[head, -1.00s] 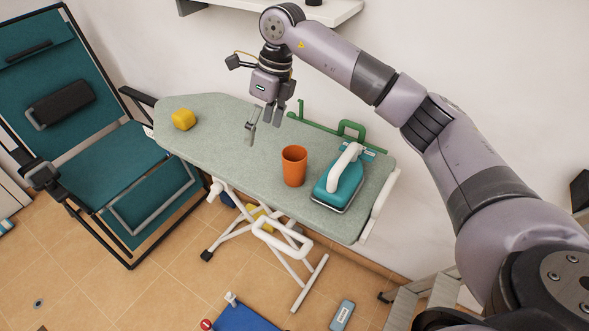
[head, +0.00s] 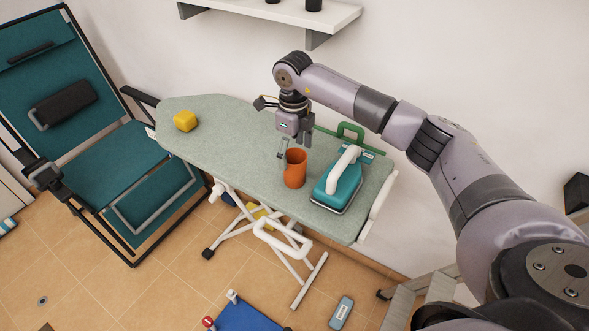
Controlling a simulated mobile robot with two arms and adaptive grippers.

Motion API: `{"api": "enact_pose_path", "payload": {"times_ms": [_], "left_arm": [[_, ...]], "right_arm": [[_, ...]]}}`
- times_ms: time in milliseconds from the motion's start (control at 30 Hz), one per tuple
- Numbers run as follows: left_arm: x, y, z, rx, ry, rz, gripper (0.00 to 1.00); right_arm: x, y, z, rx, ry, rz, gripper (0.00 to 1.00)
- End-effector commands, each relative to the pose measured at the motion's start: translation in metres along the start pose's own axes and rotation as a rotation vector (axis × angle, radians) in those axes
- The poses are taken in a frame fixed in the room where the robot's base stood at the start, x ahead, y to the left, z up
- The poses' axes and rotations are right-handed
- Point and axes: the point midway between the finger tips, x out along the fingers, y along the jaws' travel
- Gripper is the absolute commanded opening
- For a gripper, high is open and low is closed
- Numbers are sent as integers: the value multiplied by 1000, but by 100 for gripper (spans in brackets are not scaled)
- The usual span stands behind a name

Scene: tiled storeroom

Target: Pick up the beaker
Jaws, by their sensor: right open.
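The beaker looks like an orange cup (head: 294,175) and stands upright on the grey-green ironing board (head: 230,130) in the head view, left of the iron. My right gripper (head: 294,150) is open and points down over the beaker's rim. One finger shows at the left of the rim and the other at the back right. I cannot tell whether a finger touches the beaker. My left gripper is not in view.
A teal iron (head: 338,185) with a white handle stands close to the right of the beaker. A green bracket-like object (head: 350,131) lies behind it. A teal folding chair (head: 130,160) stands at left.

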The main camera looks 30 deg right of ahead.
Motion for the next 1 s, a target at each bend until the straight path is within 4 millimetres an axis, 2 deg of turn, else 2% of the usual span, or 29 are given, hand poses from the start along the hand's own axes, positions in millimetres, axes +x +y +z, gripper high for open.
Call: {"api": "enact_pose_path", "payload": {"times_ms": [267,400,667,1000], "left_arm": [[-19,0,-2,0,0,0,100],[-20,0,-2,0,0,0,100],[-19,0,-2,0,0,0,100],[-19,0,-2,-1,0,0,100]], "right_arm": [[32,5,-6,0,4,3,75],[49,4,-4,0,1,2,75],[53,3,-4,-1,0,0,75],[53,3,-4,0,0,0,54]]}}
